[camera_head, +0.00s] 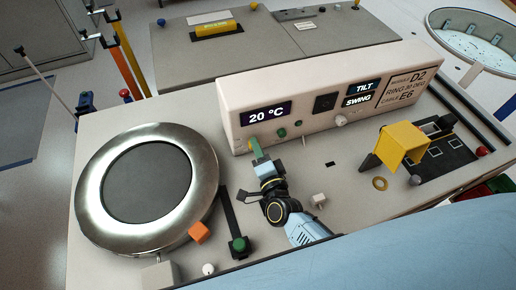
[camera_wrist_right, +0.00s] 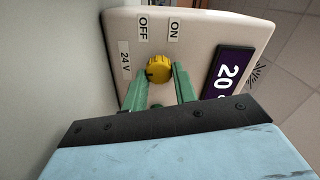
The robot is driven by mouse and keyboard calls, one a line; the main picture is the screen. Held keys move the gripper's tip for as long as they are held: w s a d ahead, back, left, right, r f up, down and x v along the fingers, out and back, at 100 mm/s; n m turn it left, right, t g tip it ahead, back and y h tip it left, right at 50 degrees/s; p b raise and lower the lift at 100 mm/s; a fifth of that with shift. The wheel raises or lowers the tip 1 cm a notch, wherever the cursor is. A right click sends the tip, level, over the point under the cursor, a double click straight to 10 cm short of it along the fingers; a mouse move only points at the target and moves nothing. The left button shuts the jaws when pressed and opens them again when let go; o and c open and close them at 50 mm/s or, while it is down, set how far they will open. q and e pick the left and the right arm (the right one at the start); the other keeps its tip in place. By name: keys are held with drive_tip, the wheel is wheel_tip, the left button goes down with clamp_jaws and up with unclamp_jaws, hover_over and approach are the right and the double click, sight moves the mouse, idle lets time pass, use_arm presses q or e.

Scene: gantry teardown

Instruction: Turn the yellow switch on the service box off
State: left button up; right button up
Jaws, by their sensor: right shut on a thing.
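The service box is a long beige box (camera_head: 330,88) with a 20 °C display. Its end face (camera_wrist_right: 120,30) fills the right wrist view, with OFF and ON labels and a 24 V label. The yellow switch (camera_wrist_right: 158,68) is a round knob on that face, below the labels. A dark mark shows on its left side; I cannot tell clearly which label it points to. My right gripper (camera_wrist_right: 160,84) has its green fingers shut on the knob, one on each side. In the head view my right gripper (camera_head: 257,150) is at the box's left end, and the switch is hidden there. My left gripper is not in view.
A round metal ring with a dark centre (camera_head: 148,185) stands left of my right arm. A green knob on a black lever (camera_head: 238,244) and an orange block (camera_head: 199,232) are near it. A yellow bracket (camera_head: 401,143) stands on the right.

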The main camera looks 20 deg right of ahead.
drive_tip(key=o, duration=1)
drive_tip(key=shift+s, duration=0.1)
drive_tip(key=s, duration=1.3)
drive_tip(key=shift+s+d, duration=0.1)
drive_tip(key=shift+d, duration=0.15)
